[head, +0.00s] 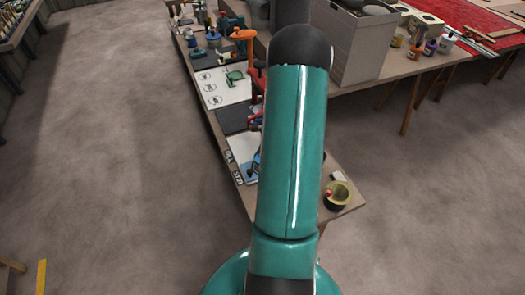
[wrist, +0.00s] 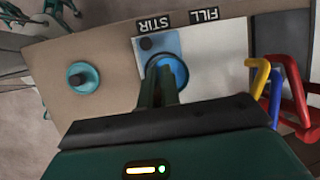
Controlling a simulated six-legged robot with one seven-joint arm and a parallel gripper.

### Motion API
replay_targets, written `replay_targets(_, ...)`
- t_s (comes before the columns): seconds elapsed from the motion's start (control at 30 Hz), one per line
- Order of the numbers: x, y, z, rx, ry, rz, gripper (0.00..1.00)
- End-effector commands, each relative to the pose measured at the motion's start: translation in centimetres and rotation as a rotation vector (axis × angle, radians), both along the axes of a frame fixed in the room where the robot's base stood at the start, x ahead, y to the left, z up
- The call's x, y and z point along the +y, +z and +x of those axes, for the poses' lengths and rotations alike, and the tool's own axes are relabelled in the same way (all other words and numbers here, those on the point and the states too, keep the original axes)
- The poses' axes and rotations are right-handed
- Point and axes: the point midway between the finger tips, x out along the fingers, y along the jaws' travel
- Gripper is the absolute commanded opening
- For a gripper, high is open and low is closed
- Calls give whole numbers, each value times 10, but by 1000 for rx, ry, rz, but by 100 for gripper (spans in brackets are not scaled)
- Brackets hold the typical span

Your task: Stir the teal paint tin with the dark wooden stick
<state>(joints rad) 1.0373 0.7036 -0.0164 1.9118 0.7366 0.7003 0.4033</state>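In the wrist view a blue-rimmed round tin (wrist: 181,68) stands on a light blue patch beside the upside-down word STIR. My gripper (wrist: 160,82) is over its near side, with dark fingers close together that hide part of the tin. A dark brownish strip shows at the fingers, but I cannot tell whether it is the wooden stick or a finger. In the head view my arm hides the gripper and most of this area.
Red, blue and yellow bent handles (wrist: 275,92) stand close on the right in the wrist view. In the head view an olive round container (head: 341,199) stands near the bench's end. An orange-topped stand (head: 243,35) and a large grey box (head: 362,52) are farther back.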

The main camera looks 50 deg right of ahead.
Motion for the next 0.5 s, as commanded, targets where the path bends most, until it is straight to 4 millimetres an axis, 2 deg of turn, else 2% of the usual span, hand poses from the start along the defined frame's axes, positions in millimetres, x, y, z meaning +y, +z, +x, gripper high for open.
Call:
replay_targets(0.33, -1, 0, 1, 0, -1, 0, 0)
replay_targets(0.5, 0, 8, 0, 1, 0, -2, 0)
